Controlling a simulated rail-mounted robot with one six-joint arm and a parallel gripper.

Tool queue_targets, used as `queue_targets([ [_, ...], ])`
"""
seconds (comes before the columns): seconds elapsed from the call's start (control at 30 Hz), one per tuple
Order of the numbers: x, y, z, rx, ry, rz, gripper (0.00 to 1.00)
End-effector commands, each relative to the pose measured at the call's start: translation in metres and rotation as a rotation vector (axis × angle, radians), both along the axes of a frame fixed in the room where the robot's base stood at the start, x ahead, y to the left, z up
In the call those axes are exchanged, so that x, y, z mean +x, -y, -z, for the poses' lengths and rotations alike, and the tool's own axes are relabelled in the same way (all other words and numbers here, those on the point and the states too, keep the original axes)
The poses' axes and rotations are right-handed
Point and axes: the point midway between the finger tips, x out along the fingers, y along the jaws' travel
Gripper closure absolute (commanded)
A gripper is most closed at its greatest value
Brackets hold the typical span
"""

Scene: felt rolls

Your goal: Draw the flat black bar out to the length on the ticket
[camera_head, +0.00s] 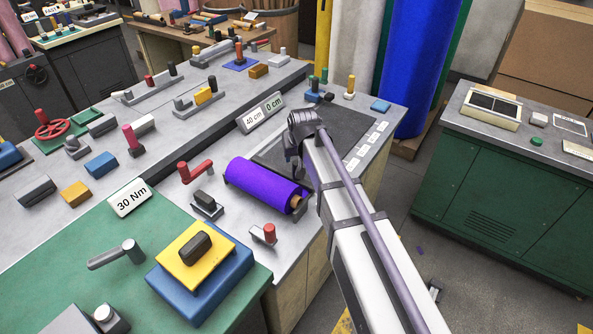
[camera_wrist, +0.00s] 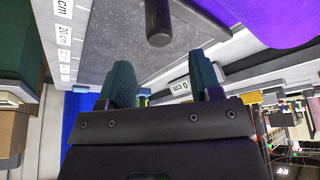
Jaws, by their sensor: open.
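A purple felt roll (camera_head: 262,182) lies in a holder on the grey bench, with a dark flat bed (camera_head: 345,128) beyond it. The roll also shows at the top right of the wrist view (camera_wrist: 262,18). A dark rounded post (camera_wrist: 158,24) stands up from the grey surface in the wrist view; I cannot tell whether it belongs to the flat black bar. My gripper (camera_wrist: 165,84) is open and empty, its two green fingers apart, clear of the post. In the head view my gripper (camera_head: 303,125) is above the bed, and my arm hides part of it.
A ticket reading 40 cm (camera_head: 254,120) stands beside one reading 0 cm (camera_head: 273,105). White length labels (camera_head: 366,147) run along the bed's right side. A red handle (camera_head: 196,170), a red-topped block (camera_head: 265,234) and a 30 Nm sign (camera_head: 130,198) stand nearby.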

Motion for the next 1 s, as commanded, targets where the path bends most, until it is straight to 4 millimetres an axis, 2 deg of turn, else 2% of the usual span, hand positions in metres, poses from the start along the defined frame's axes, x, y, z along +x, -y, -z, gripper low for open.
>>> queue_targets([
  [0.03, 0.005, 0.0, 0.022, 0.0, 0.0, 0.0, 0.42],
  [0.1, 0.012, -0.001, 0.039, 0.0, -0.001, 0.0, 0.42],
  [0.2, 0.021, -0.002, 0.062, 0.0, -0.001, 0.0, 0.42],
  [0.3, 0.028, -0.003, 0.077, 0.0, -0.001, 0.0, 0.42],
  [0.4, 0.031, -0.003, 0.081, 0.0, -0.001, 0.0, 0.42],
  [0.63, 0.031, -0.003, 0.078, 0.0, -0.002, 0.0, 0.42],
  [1.0, 0.031, -0.003, 0.078, 0.0, -0.002, 0.0, 0.77],
])
